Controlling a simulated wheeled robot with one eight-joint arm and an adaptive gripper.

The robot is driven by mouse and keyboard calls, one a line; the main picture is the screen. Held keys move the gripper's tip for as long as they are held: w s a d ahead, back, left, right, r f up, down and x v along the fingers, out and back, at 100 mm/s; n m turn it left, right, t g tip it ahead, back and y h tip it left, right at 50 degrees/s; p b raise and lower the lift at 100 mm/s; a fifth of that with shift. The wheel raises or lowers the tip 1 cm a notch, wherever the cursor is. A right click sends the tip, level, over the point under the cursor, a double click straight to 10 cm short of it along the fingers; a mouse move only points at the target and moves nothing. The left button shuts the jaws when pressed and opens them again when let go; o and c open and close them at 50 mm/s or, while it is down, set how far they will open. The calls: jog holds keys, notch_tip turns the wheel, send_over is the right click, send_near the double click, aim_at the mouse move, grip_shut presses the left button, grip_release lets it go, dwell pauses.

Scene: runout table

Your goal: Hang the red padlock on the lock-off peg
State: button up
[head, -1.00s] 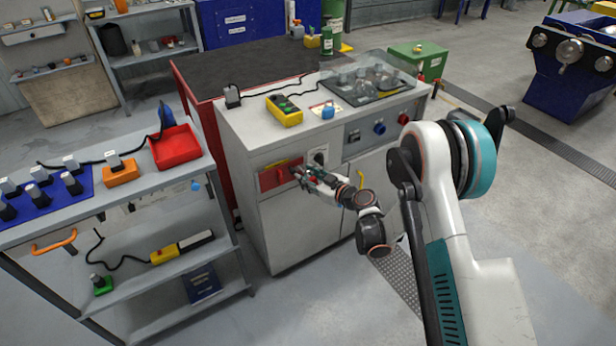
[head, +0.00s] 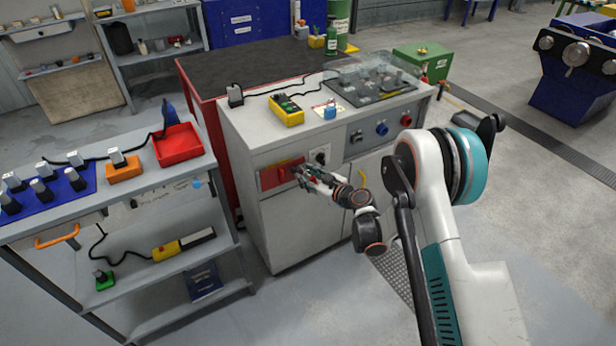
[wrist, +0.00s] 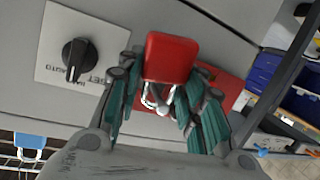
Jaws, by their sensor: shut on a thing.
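My gripper (wrist: 160,100) is shut on the red padlock (wrist: 170,57), its teal-padded fingers on both sides. In the wrist view the padlock's red body is uppermost and its silver shackle (wrist: 157,99) lies between the fingers. In the head view my gripper (head: 300,174) is at the front of the grey cabinet (head: 290,228), in front of the red panel (head: 272,178). The red panel (wrist: 226,84) also shows behind the right fingers in the wrist view. I cannot make out the lock-off peg. Whether the padlock touches the panel cannot be told.
A black selector knob (wrist: 75,60) on a white plate sits beside my left fingers in the wrist view. The cabinet top holds a yellow device (head: 287,110) and a light blue item (head: 330,113). A shelved bench with a red tray (head: 180,146) stands left. Floor at front right is clear.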

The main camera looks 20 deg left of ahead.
jog(key=o, duration=1.2)
jog(key=s+d+r+m+h, duration=0.3)
jog(key=s+d+r, duration=0.2)
jog(key=d+r, duration=0.7)
jog(key=s+d+r+m+h, duration=0.3)
jog(key=s+d+r, duration=0.2)
jog(key=d+r, duration=0.75)
jog(key=s+d+r+m+h, duration=0.1)
jog(key=s+d+m+h, duration=0.1)
jog(key=s+d, duration=0.5)
jog(key=s+d+r+m+h, duration=0.1)
jog(key=s+d+m+h, duration=0.1)
jog(key=s+d, duration=0.4)
jog(key=s+d+r+m+h, duration=0.1)
jog(key=s+d+m+h, duration=0.2)
jog(key=s+d, duration=0.4)
jog(key=shift+s+d+r+m+g, duration=0.1)
jog(key=shift+s+m, duration=0.05)
jog(key=shift+s, duration=0.9)
jog(key=shift+s+d+r+m+g, duration=0.1)
jog(key=shift+s+d+r, duration=0.05)
jog(key=shift+s, duration=0.95)
jog(key=shift+s+d+r+m+g, duration=0.1)
jog(key=shift+s+m, duration=0.05)
jog(key=shift+s, duration=0.9)
